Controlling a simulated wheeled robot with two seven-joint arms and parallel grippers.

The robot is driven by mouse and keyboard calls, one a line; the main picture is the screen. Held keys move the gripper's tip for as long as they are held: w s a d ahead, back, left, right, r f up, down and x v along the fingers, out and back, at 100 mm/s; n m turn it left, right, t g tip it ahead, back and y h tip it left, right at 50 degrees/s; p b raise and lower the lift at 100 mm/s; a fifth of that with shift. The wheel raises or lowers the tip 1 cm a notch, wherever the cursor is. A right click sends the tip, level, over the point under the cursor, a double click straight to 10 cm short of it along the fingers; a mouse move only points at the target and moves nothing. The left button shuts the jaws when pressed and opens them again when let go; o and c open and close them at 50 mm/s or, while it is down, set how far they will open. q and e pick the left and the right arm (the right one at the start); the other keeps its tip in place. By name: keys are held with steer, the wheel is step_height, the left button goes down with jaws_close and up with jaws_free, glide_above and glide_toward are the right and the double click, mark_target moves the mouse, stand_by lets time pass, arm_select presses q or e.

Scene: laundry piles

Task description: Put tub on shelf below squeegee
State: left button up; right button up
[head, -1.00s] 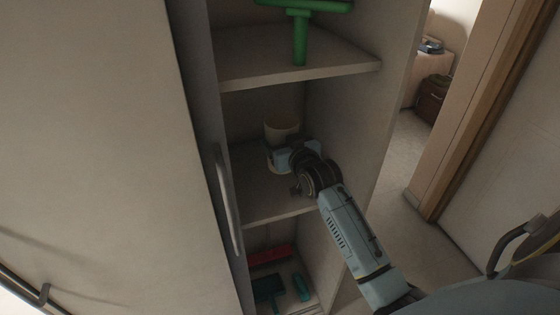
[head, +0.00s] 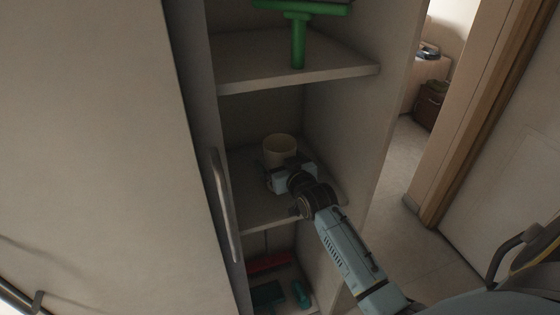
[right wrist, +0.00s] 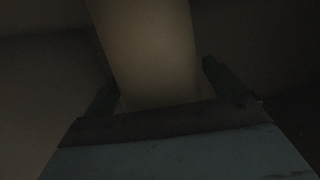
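The pale cream tub (head: 280,147) is upright at the middle shelf (head: 280,220) of the tall cabinet, one level below the green squeegee (head: 298,38). My right gripper (head: 278,180) is around the tub's lower part from the front. In the right wrist view, the tub (right wrist: 150,55) fills the space between the two fingers of my right gripper (right wrist: 160,90), which look closed on it. The tub's base is hidden by the gripper, so I cannot tell whether it touches the shelf. My left gripper is not in view.
A red item (head: 268,263) and teal items (head: 301,293) lie in the lowest compartment. A metal handle (head: 224,205) stands at the compartment's left edge. The cabinet's right side panel (head: 375,130) is close to my right arm. A doorway opens at the right.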

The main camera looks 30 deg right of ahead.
steer(key=shift+r, duration=0.15)
steer(key=p+v, duration=0.1)
steer(key=v, duration=1.1)
